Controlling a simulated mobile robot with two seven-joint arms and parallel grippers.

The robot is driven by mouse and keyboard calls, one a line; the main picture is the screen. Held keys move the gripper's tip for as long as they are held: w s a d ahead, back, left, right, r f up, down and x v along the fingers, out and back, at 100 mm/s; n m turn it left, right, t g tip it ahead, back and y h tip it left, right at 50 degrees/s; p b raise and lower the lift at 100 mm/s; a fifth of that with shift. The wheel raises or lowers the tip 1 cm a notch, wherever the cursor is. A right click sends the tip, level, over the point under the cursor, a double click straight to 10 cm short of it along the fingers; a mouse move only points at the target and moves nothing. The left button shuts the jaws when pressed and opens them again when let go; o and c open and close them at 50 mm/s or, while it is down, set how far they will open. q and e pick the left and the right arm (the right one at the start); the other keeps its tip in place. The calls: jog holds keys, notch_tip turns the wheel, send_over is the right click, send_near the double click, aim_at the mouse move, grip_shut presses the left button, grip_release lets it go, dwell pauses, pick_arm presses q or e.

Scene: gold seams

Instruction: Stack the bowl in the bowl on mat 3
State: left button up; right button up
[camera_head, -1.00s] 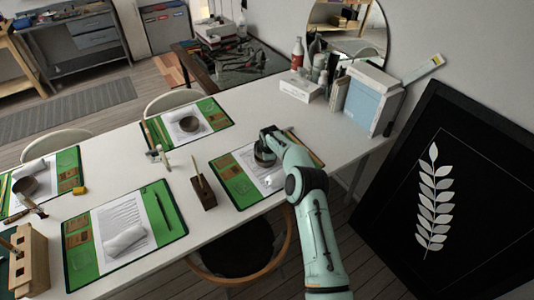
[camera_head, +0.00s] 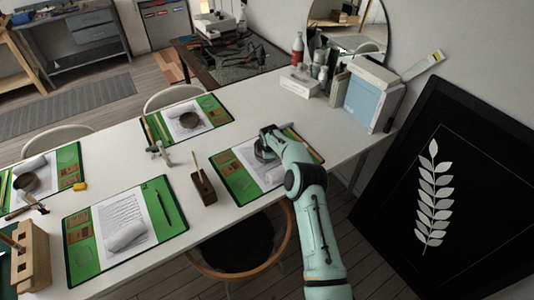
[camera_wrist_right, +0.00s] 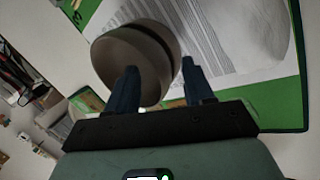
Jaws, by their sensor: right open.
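My right gripper (camera_wrist_right: 160,85) is open at a brown-grey bowl (camera_wrist_right: 112,55) in the right wrist view. One finger overlaps the bowl, the other is just beyond its right edge. A dark band runs along that edge; I cannot tell whether this is one bowl or two nested. In the head view my right gripper (camera_head: 268,143) covers most of this bowl, over the near right green-edged mat (camera_head: 240,190). Another bowl (camera_head: 189,120) sits on the back mat (camera_head: 214,108). A third bowl (camera_head: 27,183) is on the left mat (camera_head: 70,160). My left gripper is not in view.
A dark wooden block with a tool (camera_head: 204,188) stands left of the near right mat. A front mat (camera_head: 80,262) holds a paper roll (camera_head: 126,236). A white box (camera_head: 299,82), bottles and binders stand at the back right. The white table between is mostly clear.

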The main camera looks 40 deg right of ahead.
jog(key=shift+s+a+r, duration=0.1)
jog(key=shift+s+r, duration=0.05)
jog(key=shift+r, duration=0.1)
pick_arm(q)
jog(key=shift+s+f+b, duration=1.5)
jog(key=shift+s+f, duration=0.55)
pick_arm(e)
jog(key=v, duration=1.3)
jog(key=shift+f, duration=0.1)
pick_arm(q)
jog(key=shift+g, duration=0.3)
pick_arm(e)
jog(key=shift+f, duration=0.1)
